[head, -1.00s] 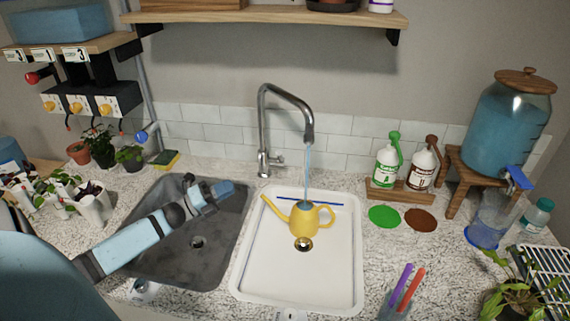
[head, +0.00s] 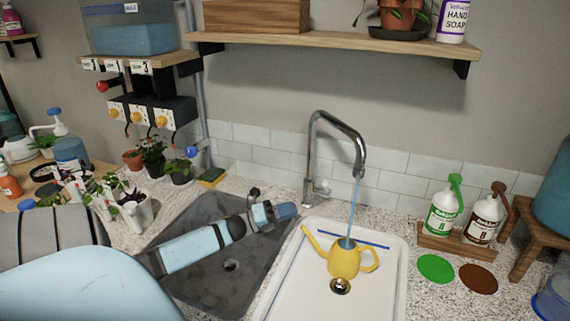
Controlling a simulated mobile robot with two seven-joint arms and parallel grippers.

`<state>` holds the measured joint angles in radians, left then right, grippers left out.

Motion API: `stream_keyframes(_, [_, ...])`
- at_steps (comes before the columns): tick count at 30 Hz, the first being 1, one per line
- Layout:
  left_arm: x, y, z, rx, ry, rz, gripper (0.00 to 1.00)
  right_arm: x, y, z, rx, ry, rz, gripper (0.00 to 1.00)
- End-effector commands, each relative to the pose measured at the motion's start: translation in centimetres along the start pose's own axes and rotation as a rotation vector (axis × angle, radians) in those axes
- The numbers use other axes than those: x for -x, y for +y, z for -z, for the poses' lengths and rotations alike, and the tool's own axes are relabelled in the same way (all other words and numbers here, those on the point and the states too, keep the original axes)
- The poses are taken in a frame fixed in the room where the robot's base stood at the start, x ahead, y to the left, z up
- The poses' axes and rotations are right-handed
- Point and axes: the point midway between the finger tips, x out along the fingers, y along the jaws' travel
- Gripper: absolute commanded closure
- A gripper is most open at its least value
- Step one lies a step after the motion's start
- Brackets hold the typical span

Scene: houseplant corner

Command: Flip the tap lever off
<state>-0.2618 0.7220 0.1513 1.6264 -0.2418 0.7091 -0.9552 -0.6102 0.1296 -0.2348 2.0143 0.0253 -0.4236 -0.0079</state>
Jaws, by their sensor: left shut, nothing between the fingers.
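The chrome tap (head: 312,150) stands behind the two basins, and a stream of water (head: 353,210) runs from its spout. Its small lever (head: 322,187) sits low on the right side of the tap's base. A yellow watering can (head: 344,260) stands in the white basin under the stream. My left gripper (head: 287,211) is shut and empty, over the dark basin's back right corner, in front of and a little left of the tap base. It looks apart from the lever. My right gripper is out of view.
The dark basin (head: 200,285) is left and the white basin (head: 399,290) right. A green bottle (head: 443,212) and a brown bottle (head: 484,218) stand right of them. Small potted plants (head: 152,155) and a sponge (head: 211,177) are behind left. A shelf (head: 340,40) hangs above.

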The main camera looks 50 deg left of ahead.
Motion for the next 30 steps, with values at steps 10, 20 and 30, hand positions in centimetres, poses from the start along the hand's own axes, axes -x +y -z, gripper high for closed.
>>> stream_keyframes(10, [-7.1,-0.2,-1.0,-0.002,-0.001,0.000,1.00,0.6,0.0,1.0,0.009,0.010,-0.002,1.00])
stream_keyframes(20, [-8.8,0.0,-2.8,0.000,0.000,-0.002,1.00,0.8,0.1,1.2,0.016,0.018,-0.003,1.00])
stream_keyframes(30, [-8.9,0.0,-2.8,0.001,0.000,-0.002,1.00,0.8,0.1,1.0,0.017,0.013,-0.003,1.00])
